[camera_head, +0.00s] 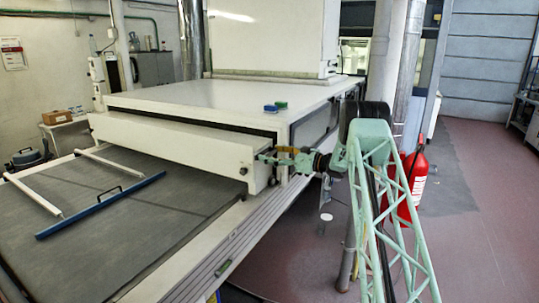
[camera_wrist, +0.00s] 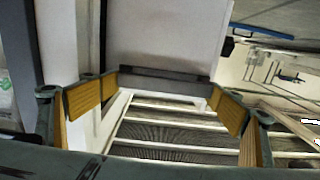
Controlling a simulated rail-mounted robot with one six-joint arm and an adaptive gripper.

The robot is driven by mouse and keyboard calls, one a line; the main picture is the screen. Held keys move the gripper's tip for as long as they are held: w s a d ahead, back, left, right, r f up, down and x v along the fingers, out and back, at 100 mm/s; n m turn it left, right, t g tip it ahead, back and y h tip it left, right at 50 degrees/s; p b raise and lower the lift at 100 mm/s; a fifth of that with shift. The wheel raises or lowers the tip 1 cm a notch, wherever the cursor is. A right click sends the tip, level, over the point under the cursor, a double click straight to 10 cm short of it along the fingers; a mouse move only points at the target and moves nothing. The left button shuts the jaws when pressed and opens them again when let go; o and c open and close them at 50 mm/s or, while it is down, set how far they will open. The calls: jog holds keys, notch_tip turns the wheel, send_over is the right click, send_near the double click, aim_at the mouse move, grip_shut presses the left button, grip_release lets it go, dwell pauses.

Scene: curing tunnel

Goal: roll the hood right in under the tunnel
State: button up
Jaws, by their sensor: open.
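The hood (camera_head: 175,150) is a long white box at the mouth of the white tunnel (camera_head: 215,98), above the dark belt. In the head view its front part stands out from the mouth; how far it reaches inside is hidden. My gripper (camera_head: 278,158) is at the hood's right end. In the wrist view my gripper (camera_wrist: 165,95) is open, with yellow pads wide apart on each side. A pale panel with a dark grey bar lies beyond and between them; I cannot tell whether it is the hood or whether the pads touch anything.
The dark belt (camera_head: 100,225) carries a blue bar (camera_head: 100,205) with a handle, and white rods lie nearby. A red extinguisher (camera_head: 415,180) stands behind my arm. The floor at right is clear.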

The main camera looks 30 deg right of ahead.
jog(key=shift+s+d, duration=0.15)
jog(key=shift+d, duration=0.2)
jog(key=shift+v, duration=3.75)
jog(key=shift+s+a, duration=0.15)
jog(key=shift+a, duration=0.15)
